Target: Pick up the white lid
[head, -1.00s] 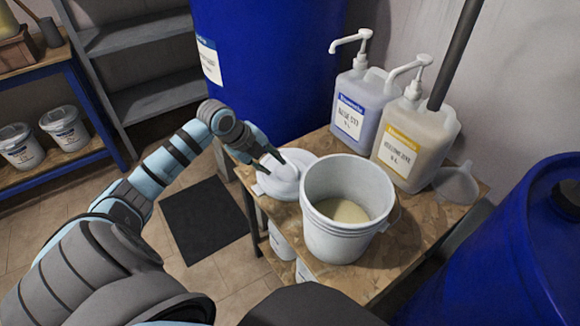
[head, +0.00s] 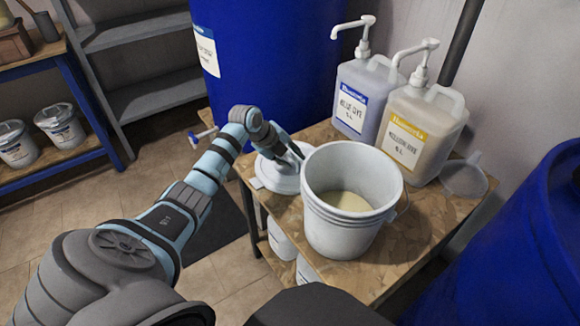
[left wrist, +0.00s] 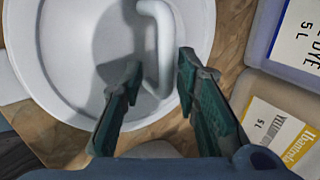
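The white lid (head: 268,182) lies on the wooden table, left of the white bucket (head: 345,235). In the left wrist view the lid (left wrist: 70,60) is a round disc with a raised bar handle (left wrist: 160,35). My left gripper (head: 296,156) is over the lid and hides part of it in the head view. In the left wrist view its two dark green fingers (left wrist: 160,68) are apart, with the handle between them in the picture. I cannot tell whether they touch it. My right gripper is not in view.
The open bucket, holding a pale substance, stands close right of the lid. Two pump jugs (head: 362,98) (head: 420,130) and a funnel (head: 464,178) stand behind. Blue drums (head: 265,60) (head: 510,240) flank the table (head: 395,262). Shelves are at the left.

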